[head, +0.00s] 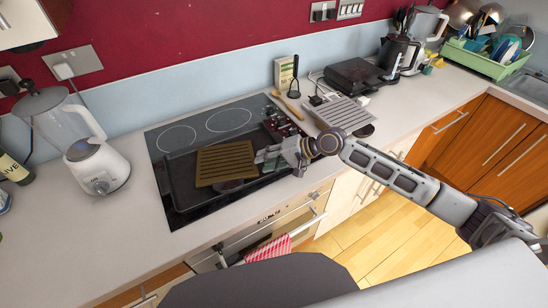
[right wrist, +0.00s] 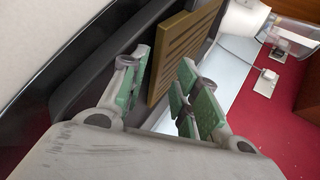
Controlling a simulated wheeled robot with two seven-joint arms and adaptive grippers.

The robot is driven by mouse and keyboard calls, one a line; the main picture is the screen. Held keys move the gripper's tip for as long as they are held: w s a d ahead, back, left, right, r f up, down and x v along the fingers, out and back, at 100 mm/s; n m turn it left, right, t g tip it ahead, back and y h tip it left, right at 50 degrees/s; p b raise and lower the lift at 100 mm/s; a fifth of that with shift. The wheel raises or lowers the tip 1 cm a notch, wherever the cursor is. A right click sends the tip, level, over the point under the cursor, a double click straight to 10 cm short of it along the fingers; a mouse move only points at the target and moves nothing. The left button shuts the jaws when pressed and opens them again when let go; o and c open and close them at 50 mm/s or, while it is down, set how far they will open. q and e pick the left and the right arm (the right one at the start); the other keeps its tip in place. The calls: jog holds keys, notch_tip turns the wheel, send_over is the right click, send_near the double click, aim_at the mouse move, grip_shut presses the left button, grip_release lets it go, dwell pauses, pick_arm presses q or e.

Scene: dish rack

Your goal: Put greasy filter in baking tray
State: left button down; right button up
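The brown slatted greasy filter (head: 226,162) is over the inside of the dark baking tray (head: 182,196), which sits on the black hob. A dark patch shows by its lower edge; I cannot tell whether it lies fully flat. My right gripper (head: 268,158) is just right of the filter, over the tray's right part. In the right wrist view the green-padded fingers (right wrist: 164,82) are spread apart with nothing clamped between them. The filter (right wrist: 185,48) shows just beyond the fingertips, and the tray's wall (right wrist: 92,62) is to its left. My left gripper is not in view.
A grey slatted filter (head: 345,114) lies on the counter right of the hob. A blender (head: 92,160) stands left of the hob. A green dish rack (head: 488,62) stands far right. The front left counter is clear.

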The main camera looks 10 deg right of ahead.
jog(key=shift+x, duration=2.05)
jog(key=shift+s, duration=0.1)
grip_shut()
